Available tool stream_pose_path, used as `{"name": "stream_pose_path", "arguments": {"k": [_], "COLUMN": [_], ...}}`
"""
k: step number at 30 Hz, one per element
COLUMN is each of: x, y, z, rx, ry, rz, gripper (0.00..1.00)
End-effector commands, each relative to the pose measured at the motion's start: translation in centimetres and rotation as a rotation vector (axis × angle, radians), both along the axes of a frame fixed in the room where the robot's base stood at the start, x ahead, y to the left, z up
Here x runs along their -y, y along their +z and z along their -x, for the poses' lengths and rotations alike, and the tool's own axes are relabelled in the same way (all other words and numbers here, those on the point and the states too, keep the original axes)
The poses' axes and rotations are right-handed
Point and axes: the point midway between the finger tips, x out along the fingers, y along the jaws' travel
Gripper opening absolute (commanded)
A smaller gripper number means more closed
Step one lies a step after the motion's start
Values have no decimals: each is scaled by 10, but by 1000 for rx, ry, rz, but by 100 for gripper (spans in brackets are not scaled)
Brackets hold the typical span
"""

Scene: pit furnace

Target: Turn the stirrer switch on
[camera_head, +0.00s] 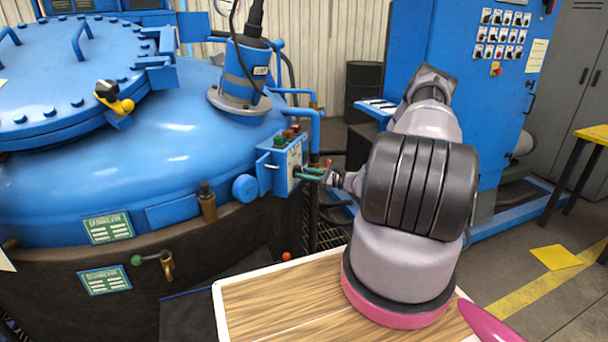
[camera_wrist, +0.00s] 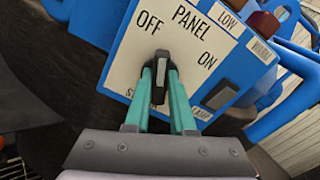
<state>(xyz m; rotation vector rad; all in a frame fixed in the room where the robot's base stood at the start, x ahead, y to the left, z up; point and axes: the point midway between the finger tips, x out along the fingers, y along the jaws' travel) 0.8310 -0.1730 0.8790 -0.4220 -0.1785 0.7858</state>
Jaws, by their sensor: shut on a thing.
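The stirrer switch (camera_wrist: 161,70) is a small black knob on a white panel plate (camera_wrist: 125,72) marked OFF, PANEL and ON. In the wrist view its upper end points up, nearer the OFF mark at upper left than the ON mark at right. My gripper (camera_wrist: 161,84) has its green fingers closed on either side of the knob. The label under the knob is partly hidden by the fingers. In the head view my gripper (camera_head: 311,174) reaches the blue panel box (camera_head: 283,165) on the furnace's side, and the knob is too small to make out.
The large blue furnace lid (camera_head: 80,80) fills the left. A stirrer motor (camera_head: 246,70) stands above the panel box. Blue pipes (camera_head: 297,112) run close behind it. A blue control cabinet (camera_head: 430,45) stands behind my arm. A wooden-topped surface (camera_head: 290,300) lies below.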

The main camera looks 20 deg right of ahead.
Motion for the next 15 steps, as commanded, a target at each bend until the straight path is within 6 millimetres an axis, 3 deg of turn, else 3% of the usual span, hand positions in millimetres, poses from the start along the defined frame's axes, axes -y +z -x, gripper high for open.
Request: {"name": "stream_pose_path", "arguments": {"k": [15], "x": [2], "y": [0], "z": [-1], "rx": [-354], "ry": [1], "rz": [-342], "gripper": [0]}}
